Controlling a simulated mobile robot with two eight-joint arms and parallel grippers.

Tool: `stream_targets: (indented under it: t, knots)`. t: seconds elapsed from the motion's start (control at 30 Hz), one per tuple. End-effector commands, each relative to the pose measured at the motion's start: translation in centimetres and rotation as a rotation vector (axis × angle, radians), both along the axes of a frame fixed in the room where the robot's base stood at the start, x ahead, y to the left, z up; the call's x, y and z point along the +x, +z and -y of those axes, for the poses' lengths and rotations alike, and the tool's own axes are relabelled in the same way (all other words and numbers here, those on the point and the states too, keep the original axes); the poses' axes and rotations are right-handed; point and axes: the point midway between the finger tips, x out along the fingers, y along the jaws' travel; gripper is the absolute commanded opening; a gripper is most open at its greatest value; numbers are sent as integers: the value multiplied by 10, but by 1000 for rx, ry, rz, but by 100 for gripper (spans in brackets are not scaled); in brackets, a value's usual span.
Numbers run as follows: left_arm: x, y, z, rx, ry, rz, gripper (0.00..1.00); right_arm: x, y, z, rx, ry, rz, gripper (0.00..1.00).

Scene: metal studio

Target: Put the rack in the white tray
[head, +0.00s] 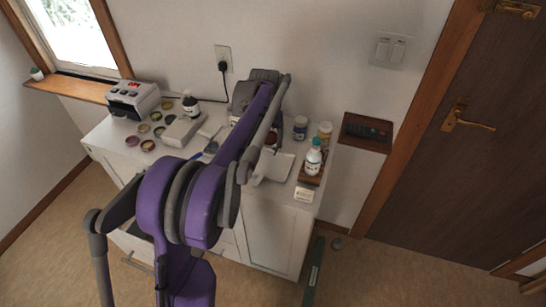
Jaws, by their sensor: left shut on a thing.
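A white, flat, square thing that looks like the white tray (274,168) lies on the cabinet top, partly hidden behind my left arm. A small brown wooden piece (311,175) stands at the cabinet's right end, under or behind a white bottle; I cannot tell if it is the rack. My purple and grey left arm rises from the bottom and crosses the middle of the cabinet. Its left gripper (243,98) is over the back of the cabinet near the wall. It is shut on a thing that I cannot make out. My right gripper is not in view.
On the white cabinet (268,232) stand a grey device with a red display (133,100), several small round dishes, a white box (183,130), a dark bottle (190,104) and a white bottle (313,158). Jars (300,128) stand at the back right. A door (470,130) is far right.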

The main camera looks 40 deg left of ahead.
Motion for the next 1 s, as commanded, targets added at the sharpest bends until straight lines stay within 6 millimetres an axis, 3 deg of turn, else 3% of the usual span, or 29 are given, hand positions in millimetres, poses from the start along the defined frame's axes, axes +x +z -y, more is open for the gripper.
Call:
stream_targets:
  t: [0.13, 0.6, 0.97, 1.0]
  knots:
    - [0, -29, 0, 0, -1, 0, 20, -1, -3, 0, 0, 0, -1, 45]
    - [0, -79, 0, 0, 0, 0, 20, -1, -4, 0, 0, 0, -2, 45]
    - [-1, -84, 0, 0, 0, 0, 20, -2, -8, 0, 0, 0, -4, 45]
    - [0, -83, 0, 0, 0, 0, 80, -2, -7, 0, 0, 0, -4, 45]
